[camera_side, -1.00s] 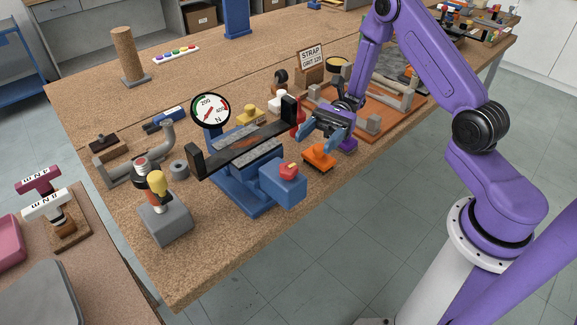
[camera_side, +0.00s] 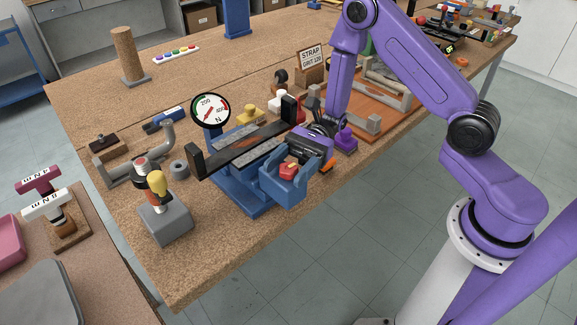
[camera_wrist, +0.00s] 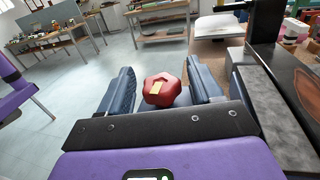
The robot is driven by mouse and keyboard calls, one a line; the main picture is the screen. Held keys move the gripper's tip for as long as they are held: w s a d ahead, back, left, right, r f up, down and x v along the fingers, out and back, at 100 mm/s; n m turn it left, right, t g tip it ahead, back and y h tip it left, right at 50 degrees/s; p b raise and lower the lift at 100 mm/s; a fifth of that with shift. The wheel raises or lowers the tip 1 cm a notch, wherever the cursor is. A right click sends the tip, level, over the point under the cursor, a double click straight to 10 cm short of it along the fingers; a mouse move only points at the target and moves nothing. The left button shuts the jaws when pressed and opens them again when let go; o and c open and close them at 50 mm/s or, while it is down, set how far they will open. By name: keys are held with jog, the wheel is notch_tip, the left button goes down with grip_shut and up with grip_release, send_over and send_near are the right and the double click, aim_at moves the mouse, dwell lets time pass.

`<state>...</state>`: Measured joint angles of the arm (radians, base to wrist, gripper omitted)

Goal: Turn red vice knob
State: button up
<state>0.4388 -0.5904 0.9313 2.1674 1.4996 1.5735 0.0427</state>
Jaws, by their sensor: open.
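The red vice knob (camera_side: 289,170) sits on the blue block at the near end of the blue vice (camera_side: 248,200). My gripper (camera_side: 288,178) is open at the knob, with one blue finger on each side. In the wrist view my gripper (camera_wrist: 160,88) shows both fingers apart from the knob, with a gap at each side. The vice's black jaw bar and grey plates (camera_wrist: 265,100) lie to the right there.
A dial gauge (camera_side: 211,110) stands behind the vice. A yellow-knobbed lever on a grey block (camera_side: 165,222) is to the left. The bench's front edge is near.

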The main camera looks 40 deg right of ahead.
jog(key=shift+c, duration=0.3)
jog(key=c, duration=0.9)
jog(key=shift+m+t, duration=0.4)
jog(key=shift+t, duration=0.2)
jog(key=shift+s+m+t, duration=0.1)
jog(key=shift+m+t, duration=1)
jog(key=shift+t, duration=0.6)
jog(key=shift+m+t, duration=1.1)
jog(key=shift+t, duration=0.9)
jog(key=shift+m+t+h, duration=0.65)
jog(key=shift+m+t, duration=0.45)
jog(key=shift+t, duration=0.25)
jog(key=shift+m+t+h, duration=0.65)
jog(key=shift+m+t, duration=0.45)
jog(key=shift+t, duration=0.25)
